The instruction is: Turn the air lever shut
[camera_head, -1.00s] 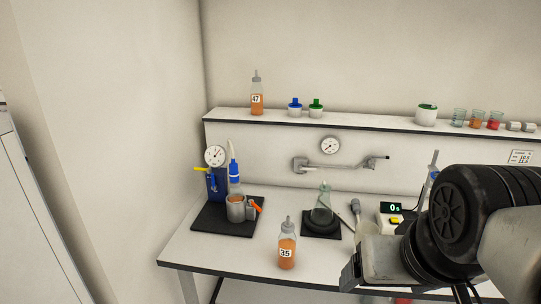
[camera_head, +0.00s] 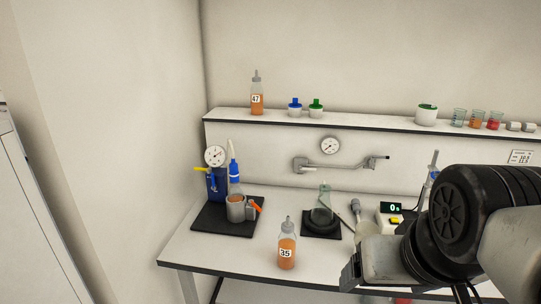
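Several levers show, and none is marked as the air lever. A grey wall pipe (camera_head: 335,166) under a round gauge (camera_head: 330,145) has a small dark-tipped handle (camera_head: 377,157) at its right end. At the left, a blue unit (camera_head: 217,184) with its own gauge (camera_head: 215,156) has a yellow lever (camera_head: 203,169) pointing left. An orange lever (camera_head: 255,205) sits beside the grey cup (camera_head: 236,209) in front of it. My gripper (camera_head: 350,274) is low at the front right of the bench, apart from all these levers. Its fingers are too poorly seen to tell open from shut.
Bottle 35 (camera_head: 287,246) stands at the bench front. A flask (camera_head: 322,207) stands on a black base behind it. The scale display (camera_head: 394,208) is near my arm. The shelf (camera_head: 370,123) above holds bottle 47 (camera_head: 257,95), capped tubs and small beakers. The bench's front left is clear.

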